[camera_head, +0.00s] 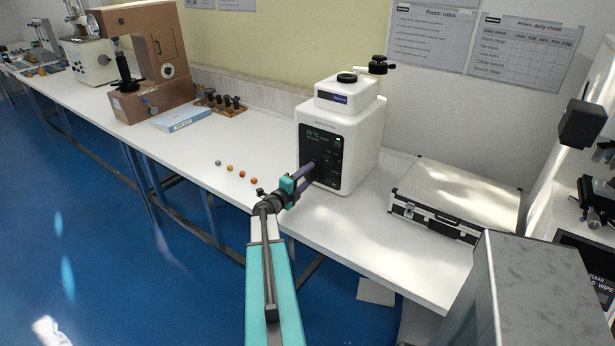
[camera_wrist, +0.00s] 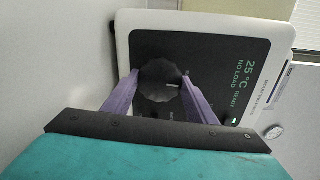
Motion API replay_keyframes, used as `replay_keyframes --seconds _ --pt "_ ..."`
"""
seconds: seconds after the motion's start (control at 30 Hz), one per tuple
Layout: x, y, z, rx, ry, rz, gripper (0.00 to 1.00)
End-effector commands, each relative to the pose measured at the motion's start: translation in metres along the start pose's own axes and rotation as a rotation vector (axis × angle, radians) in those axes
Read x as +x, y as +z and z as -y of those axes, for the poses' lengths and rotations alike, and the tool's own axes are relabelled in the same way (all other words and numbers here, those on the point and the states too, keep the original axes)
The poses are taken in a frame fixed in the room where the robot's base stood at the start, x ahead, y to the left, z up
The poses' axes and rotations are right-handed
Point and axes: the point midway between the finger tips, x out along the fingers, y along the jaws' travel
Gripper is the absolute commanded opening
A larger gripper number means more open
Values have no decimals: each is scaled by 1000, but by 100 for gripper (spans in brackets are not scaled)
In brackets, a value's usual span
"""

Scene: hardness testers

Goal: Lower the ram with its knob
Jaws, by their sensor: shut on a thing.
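The white press (camera_head: 350,135) stands on the bench, with a dark front panel (camera_head: 317,145). In the wrist view the panel (camera_wrist: 205,50) fills the middle, and its green text reads 25 °C, NO LOAD, READY. A dark fluted round knob (camera_wrist: 160,74) is on this panel. My gripper (camera_head: 309,169) reaches the lower part of the panel. In the wrist view its two purple fingers (camera_wrist: 161,82) are shut on the knob, one on each side. My gripper hides the knob in the head view. The ram itself cannot be made out.
A black handle (camera_head: 378,65) sticks out at the press's top. A silver case (camera_head: 455,190) lies to its right. Several small pellets (camera_head: 242,174) lie on the bench to its left. Further left are a blue book (camera_head: 181,119) and a brown tester (camera_head: 150,50).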

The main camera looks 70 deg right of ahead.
Motion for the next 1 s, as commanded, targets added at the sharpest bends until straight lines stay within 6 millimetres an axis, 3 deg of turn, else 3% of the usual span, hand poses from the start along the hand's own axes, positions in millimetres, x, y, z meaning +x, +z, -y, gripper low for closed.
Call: replay_keyframes --seconds 0.13,0.17,0.27,0.67,1.0 --pt "0 -2 -1 2 1 -3 29" --pt "0 -2 -1 2 2 -3 53" --pt "0 -1 -1 2 1 -2 70" --pt "-2 0 0 2 1 0 70" --pt "-26 -2 -1 3 1 0 70"
